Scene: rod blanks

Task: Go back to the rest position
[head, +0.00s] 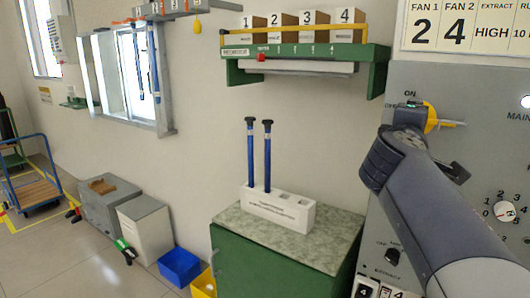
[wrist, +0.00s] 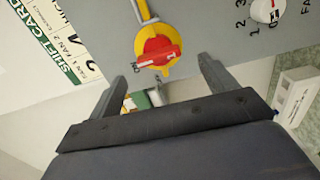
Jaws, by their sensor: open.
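My gripper (head: 412,122) is raised in front of the grey control panel (head: 475,90) at the right of the head view. In the wrist view my gripper (wrist: 164,72) has its two fingers spread wide, with nothing held between them. A red and yellow rotary switch (wrist: 157,50) shows beyond the fingers, near the gap between them. In the head view its yellow part (head: 432,122) shows beside my gripper, and the rest is hidden. I cannot tell whether a finger touches the switch.
Two blue rods (head: 267,160) stand in a white block (head: 277,210) on a green cabinet (head: 275,265). A green shelf (head: 305,72) with numbered boxes hangs above. A blue bin (head: 180,267) and a blue trolley (head: 35,180) stand left. Open floor lies at lower left.

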